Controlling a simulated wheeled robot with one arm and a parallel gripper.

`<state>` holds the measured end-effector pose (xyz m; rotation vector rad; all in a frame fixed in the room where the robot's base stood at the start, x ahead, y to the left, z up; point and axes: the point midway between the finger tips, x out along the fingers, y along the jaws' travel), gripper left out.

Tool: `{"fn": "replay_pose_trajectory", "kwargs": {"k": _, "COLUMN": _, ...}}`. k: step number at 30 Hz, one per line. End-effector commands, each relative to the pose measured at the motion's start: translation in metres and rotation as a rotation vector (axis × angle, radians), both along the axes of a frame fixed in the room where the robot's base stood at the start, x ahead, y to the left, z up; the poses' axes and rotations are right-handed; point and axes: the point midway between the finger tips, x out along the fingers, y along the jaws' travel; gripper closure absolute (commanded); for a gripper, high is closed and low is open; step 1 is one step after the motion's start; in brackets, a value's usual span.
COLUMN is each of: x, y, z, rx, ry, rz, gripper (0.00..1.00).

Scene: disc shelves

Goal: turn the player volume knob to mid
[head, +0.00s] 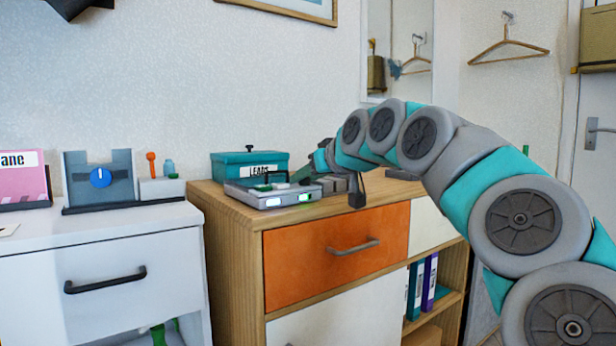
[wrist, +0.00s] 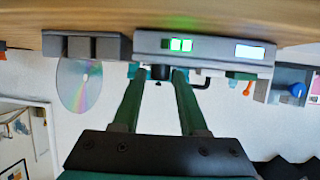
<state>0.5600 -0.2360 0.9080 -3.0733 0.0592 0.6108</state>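The player (head: 272,197) is a flat grey box with lit green and white panels on its front, on the wooden cabinet top. In the wrist view the player (wrist: 205,46) appears upside down. A small black knob (wrist: 160,73) on the player shows between my fingertips. My gripper (wrist: 160,78) has its two green fingers apart, one on each side of the knob. I cannot tell whether they touch it. In the head view my gripper (head: 303,175) is over the player, partly hidden by my arm. The knob's pointer and setting cannot be made out.
A teal labelled box (head: 248,165) stands behind the player. A grey block (wrist: 88,46) and a shiny disc (wrist: 80,85) are beside it. A white cabinet (head: 130,275) at left holds a grey unit with a blue dial (head: 100,178). An orange drawer (head: 330,252) is below.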

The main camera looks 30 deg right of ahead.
Motion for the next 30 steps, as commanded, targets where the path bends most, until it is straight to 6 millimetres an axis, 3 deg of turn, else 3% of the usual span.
{"fn": "replay_pose_trajectory", "kwargs": {"k": 1, "x": 0.0, "y": 0.0, "z": 0.0, "rx": 0.0, "ry": 0.0, "rz": 0.0, "gripper": 0.64}}
{"fn": "replay_pose_trajectory", "kwargs": {"k": 11, "x": -0.0001, "y": 0.0001, "z": -0.0001, "rx": 0.0, "ry": 0.0, "rz": 0.0, "gripper": 1.0}}
{"fn": "replay_pose_trajectory", "kwargs": {"k": 21, "x": -0.0004, "y": 0.0, "z": -0.0008, "rx": -0.001, "ry": 0.001, "rz": -0.008, "gripper": 1.0}}
{"fn": "replay_pose_trajectory", "kwargs": {"k": 30, "x": -0.0009, "y": 0.001, "z": -0.0012, "rx": -0.004, "ry": 0.001, "rz": -0.119, "gripper": 1.0}}
